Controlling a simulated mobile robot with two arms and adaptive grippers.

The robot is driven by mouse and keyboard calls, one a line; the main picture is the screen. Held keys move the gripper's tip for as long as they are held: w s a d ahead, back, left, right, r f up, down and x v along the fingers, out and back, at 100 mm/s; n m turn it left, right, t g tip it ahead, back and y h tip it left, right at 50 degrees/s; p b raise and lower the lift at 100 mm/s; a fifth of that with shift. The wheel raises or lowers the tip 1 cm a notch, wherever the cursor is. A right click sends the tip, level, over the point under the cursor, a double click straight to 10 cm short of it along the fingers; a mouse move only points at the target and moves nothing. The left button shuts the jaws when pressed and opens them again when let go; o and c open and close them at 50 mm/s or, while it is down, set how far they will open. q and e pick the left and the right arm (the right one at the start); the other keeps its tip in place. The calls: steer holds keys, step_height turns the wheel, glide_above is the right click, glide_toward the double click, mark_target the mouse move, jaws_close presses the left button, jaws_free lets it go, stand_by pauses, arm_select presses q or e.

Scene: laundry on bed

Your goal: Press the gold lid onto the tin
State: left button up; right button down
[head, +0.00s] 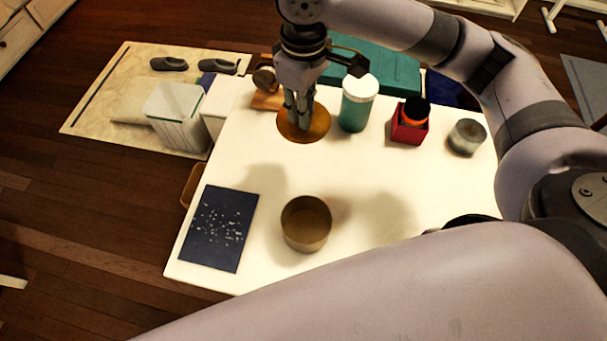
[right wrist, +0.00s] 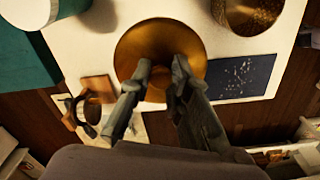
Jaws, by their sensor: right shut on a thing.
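The gold lid (head: 318,126) is a round disc near the far left part of the white table. My right gripper (head: 300,122) points down at it from above, its fingers shut on the lid's middle. In the right wrist view the fingertips (right wrist: 162,66) meet the lid (right wrist: 150,38) near its centre; I cannot tell whether the lid is lifted off the table. The tin (head: 306,240) is a round, open, brass-coloured can standing upright near the table's front, apart from the lid. Part of it shows in the right wrist view (right wrist: 252,18). My left gripper is out of view.
A teal jar with a white top (head: 356,110) stands just right of the lid. A red box (head: 408,132) and a grey round container (head: 467,137) stand further right. A dark blue speckled sheet (head: 217,228) lies left of the tin. The table between lid and tin is clear.

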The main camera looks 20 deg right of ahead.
steer(key=s+d+f+m, duration=0.3)
steer(key=s+m, duration=0.2)
steer(key=m, duration=0.2)
steer(key=shift+s+d, duration=0.15)
steer(key=shift+s, duration=0.25)
